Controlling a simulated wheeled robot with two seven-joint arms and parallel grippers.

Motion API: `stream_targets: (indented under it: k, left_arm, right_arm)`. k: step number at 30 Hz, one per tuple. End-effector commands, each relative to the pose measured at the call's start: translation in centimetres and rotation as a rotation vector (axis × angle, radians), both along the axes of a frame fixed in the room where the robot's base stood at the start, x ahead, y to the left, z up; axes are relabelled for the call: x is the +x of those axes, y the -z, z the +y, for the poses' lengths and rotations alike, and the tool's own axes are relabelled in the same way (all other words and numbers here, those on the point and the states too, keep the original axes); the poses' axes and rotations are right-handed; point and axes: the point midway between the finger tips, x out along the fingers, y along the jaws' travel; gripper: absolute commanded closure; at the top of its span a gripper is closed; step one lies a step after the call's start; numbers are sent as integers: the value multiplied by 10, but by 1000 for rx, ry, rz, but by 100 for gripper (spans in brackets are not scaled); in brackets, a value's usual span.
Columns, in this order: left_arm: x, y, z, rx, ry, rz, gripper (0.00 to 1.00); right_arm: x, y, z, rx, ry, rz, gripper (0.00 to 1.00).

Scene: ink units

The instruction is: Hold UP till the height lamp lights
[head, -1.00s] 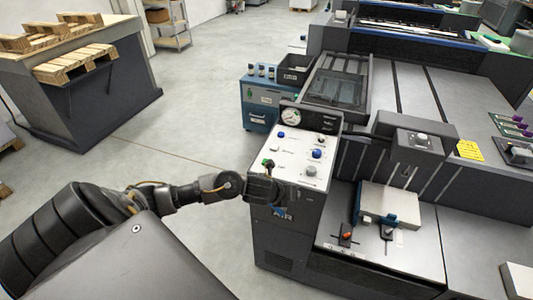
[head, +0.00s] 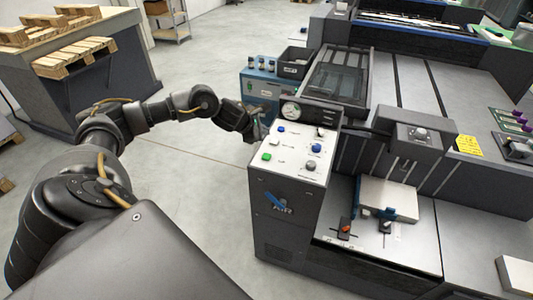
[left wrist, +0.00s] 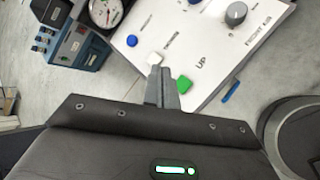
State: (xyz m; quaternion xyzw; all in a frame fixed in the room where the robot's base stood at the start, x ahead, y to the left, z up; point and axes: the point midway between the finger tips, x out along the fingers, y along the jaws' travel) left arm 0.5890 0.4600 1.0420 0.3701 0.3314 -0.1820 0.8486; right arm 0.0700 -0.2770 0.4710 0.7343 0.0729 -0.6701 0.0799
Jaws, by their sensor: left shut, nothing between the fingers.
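The control panel (head: 292,158) has a white sloping top with blue, white and green buttons and a grey knob (head: 309,165). The green button (head: 267,156) sits at its near left; in the left wrist view the green button (left wrist: 184,84) is beside the word UP. The white button (left wrist: 155,58) is close by. My left gripper (head: 259,127) is shut and empty at the panel's left edge, apart from the green button in the head view. Its fingertips (left wrist: 162,72) show near the white button. I cannot identify the height lamp. My right gripper is out of view.
A round gauge (head: 291,111) stands at the panel's back. A blue cabinet (head: 258,90) and a black bin (head: 294,64) are behind it. The large grey machine (head: 420,90) fills the right. Floor left of the panel is clear.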

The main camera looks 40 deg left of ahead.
Motion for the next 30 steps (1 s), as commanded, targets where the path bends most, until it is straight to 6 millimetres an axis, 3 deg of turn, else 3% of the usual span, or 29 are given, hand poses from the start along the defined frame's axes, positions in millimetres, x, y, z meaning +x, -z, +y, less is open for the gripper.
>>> stream_targets:
  k: [8,21,30]
  left_arm:
    - [0,19,0,-1,0,2,100]
    - [0,78,0,-1,-1,0,100]
    - [0,88,0,-1,-1,0,100]
  right_arm:
    - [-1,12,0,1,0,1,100]
    - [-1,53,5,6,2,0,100]
    - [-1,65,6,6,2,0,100]
